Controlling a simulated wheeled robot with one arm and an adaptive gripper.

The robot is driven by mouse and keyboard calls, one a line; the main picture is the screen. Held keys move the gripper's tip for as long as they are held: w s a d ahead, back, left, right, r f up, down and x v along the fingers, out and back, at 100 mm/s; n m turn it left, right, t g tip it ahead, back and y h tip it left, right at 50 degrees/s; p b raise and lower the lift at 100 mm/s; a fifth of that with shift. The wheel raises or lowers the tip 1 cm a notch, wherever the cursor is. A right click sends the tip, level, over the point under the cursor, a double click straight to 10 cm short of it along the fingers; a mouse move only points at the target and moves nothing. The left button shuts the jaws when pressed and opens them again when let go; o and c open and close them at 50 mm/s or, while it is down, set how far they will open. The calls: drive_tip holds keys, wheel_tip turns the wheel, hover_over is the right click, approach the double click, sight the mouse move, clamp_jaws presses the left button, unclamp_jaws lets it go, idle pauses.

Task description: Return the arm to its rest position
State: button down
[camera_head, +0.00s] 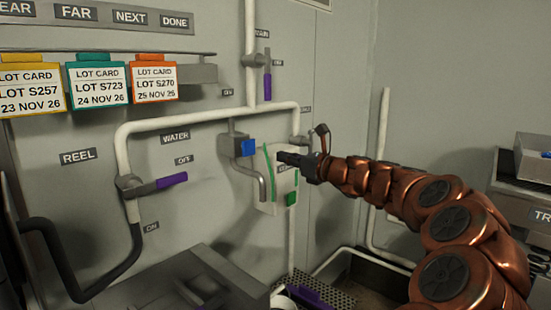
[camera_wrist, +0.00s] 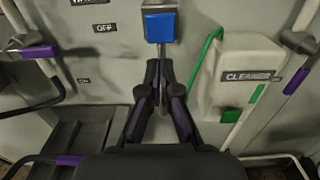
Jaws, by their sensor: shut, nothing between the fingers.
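My arm (camera_head: 440,220) is copper-coloured and reaches in from the lower right in the head view, stretched toward the wall. My gripper (camera_head: 284,157) is at its end, in front of the white cleaner box and apart from anything it could hold. In the wrist view my gripper (camera_wrist: 160,75) has its dark fingers together with nothing between them. The fingertips point at the wall just below the blue-fronted tap (camera_wrist: 159,27). Whether they touch the spout cannot be told.
The cleaner box (camera_wrist: 235,75) with a green hose is close on the right. White pipes with purple-handled valves (camera_head: 171,181) line the wall. Lot cards (camera_head: 95,84) hang at upper left. A basin (camera_head: 365,280) lies below and a grey tray (camera_head: 535,165) stands at right.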

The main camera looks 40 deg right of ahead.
drive_tip(key=shift+s, duration=0.4)
drive_tip(key=shift+d, duration=0.1)
